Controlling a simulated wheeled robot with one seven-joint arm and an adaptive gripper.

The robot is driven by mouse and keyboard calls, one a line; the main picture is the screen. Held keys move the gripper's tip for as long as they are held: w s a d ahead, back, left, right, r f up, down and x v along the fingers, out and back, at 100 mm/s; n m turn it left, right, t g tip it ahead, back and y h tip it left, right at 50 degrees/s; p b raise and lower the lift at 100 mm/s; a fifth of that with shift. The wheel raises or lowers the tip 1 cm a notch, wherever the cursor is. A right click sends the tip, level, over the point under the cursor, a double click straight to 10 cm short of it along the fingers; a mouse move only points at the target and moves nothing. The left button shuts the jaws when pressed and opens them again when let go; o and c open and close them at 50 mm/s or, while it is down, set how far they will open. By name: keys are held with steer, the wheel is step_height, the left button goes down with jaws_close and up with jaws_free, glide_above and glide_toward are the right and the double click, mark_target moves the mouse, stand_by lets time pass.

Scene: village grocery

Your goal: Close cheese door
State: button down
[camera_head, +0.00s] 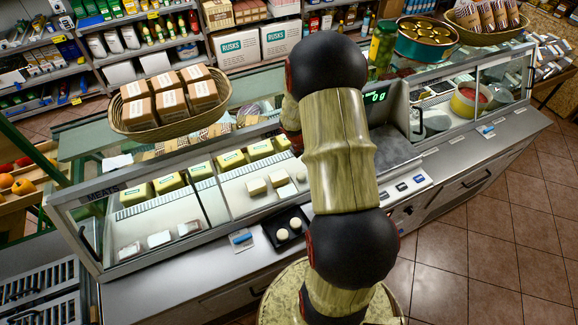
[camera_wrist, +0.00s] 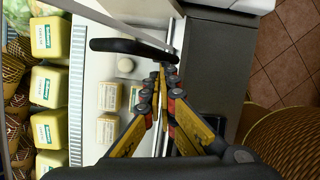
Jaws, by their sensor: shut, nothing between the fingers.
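The glass-fronted counter case (camera_head: 75,208) holds yellow cheese blocks (camera_head: 168,183) and smaller pale pieces (camera_head: 257,187). In the wrist view, a black curved door handle (camera_wrist: 128,46) runs across the top beside a thin metal door edge (camera_wrist: 112,22). My gripper (camera_wrist: 158,72) is shut and empty, with its fingertips just below the handle's right end. I cannot tell whether they touch it. Cheese blocks also show at left in the wrist view (camera_wrist: 47,87). In the head view my arm hides the gripper and part of the case front. The glass is hard to make out, so the door's exact position is unclear.
A black tray (camera_head: 286,227) with two white round pieces lies on the front ledge. A basket of brown packages (camera_head: 165,130) stands on top of the case. A scale (camera_head: 393,145) stands right of my arm. Tiled floor (camera_head: 480,240) is clear at right.

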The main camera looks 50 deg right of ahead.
steer(key=s+d+p, duration=0.1)
steer(key=s+d, duration=0.1)
steer(key=d, duration=0.4)
steer(key=shift+s+p, duration=0.25)
steer(key=shift+p, duration=0.05)
steer(key=shift+d, duration=0.1)
